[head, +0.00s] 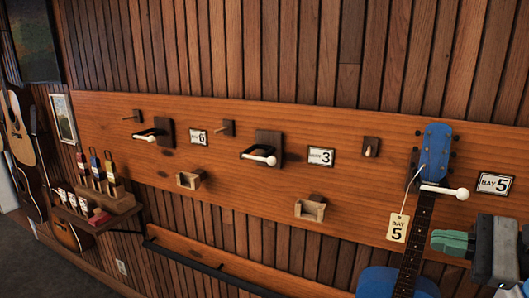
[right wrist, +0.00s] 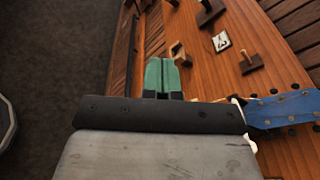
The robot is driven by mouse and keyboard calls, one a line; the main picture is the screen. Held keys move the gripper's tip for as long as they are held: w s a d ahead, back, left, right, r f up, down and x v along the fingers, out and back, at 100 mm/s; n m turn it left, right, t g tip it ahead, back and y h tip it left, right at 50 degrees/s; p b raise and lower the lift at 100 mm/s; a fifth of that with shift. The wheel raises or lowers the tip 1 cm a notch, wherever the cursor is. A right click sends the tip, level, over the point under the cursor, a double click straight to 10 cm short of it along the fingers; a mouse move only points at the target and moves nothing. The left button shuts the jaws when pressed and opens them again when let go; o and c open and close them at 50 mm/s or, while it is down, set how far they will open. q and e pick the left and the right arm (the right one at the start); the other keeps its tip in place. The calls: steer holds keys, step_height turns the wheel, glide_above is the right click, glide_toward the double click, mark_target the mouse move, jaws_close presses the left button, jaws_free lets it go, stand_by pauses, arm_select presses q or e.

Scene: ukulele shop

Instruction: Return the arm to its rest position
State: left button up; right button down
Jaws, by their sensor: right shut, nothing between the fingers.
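My right gripper (head: 436,242) is at the lower right of the head view, its green fingers shut together with nothing between them. The fingers (right wrist: 162,76) also show shut in the right wrist view, clear of objects, in front of the wooden board. A blue ukulele (head: 436,148) hangs upright in the hanger with the white-knobbed bar (head: 444,190), just left of my gripper in the head view. Its paper tag (head: 397,228) reads BAY 5. The blue headstock (right wrist: 284,108) shows beside the gripper in the right wrist view. My left gripper is not in view.
A small shelf (head: 98,217) with bottles stands at left, near hanging guitars (head: 20,125). Dark floor (right wrist: 60,60) lies open left of the gripper.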

steer(key=s+d+f+n+t+h, duration=0.1)
steer(key=s+f+n+t+h, duration=0.1)
steer(key=f+n+h, duration=0.9)
steer(key=s+d+f+n+t+h, duration=0.25)
steer(key=f+n+h, duration=0.25)
steer(key=f+n, duration=1.15)
steer(key=s+a+f+m+g+y, duration=0.2)
steer(key=s+a+f+m+g, duration=0.3)
steer(key=s, duration=0.3)
steer(key=s+a+f+m+g+y, duration=0.1)
steer(key=s+a+f+m+g, duration=0.15)
steer(key=s+a+g, duration=0.45)
step_height(320, 180, down, 27)
steer(key=s+b, duration=0.2)
steer(key=b, duration=0.1)
steer(key=s+d+f+g+b, duration=0.1)
steer(key=s+d+f, duration=0.1)
steer(key=s+f, duration=1.4)
step_height(320, 180, down, 3)
steer(key=shift+d+n+b, duration=0.3)
steer(key=shift+d+b, duration=0.1)
